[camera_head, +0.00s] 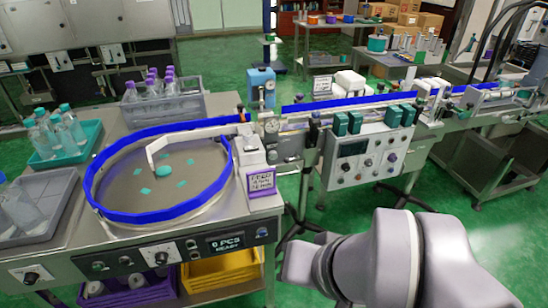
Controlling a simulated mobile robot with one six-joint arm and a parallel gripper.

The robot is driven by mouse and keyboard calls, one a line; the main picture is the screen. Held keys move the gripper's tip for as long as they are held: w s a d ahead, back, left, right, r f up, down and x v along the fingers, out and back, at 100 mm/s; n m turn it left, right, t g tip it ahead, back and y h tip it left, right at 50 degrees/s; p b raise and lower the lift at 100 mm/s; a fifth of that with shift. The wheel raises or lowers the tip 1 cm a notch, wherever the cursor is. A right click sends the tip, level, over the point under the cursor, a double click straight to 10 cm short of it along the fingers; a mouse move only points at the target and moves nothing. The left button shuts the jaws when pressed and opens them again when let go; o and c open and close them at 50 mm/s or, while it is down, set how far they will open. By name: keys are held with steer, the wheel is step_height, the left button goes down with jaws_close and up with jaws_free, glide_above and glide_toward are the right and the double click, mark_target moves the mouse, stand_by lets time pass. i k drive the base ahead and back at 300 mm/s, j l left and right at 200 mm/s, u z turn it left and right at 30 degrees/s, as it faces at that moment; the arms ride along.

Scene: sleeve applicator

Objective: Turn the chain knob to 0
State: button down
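Several knobs are in view, and I cannot read which one is labelled chain. A black knob on a white plate (31,276) is at the left of the turntable's front panel. Another dark knob (160,257) is on a white plate farther right on that panel. The grey control box (356,149) under the conveyor has a dark display and small knobs, one of them at its right (391,157). Scale marks and pointer positions are too small to read. My grey arm fills the lower right foreground, apart from the knobs in the picture. No gripper fingers can be made out.
The blue-rimmed turntable (104,211) stands at left, with its display (226,242) in front. Bottle trays and a grey crate (190,105) surround it. A yellow bin (222,271) is below. The conveyor runs right. Green floor (440,195) is open right of the control box.

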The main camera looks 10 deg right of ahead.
mark_target(272, 155)
steer(key=i+z, duration=0.25)
steer(key=z, duration=0.15)
steer(key=i+z, duration=0.25)
steer(key=z, duration=0.15)
steer(key=i+j+z, duration=0.2)
steer(key=z, duration=0.2)
steer(key=i+j+z, duration=0.2)
steer(key=z, duration=0.2)
steer(key=j, duration=0.3)
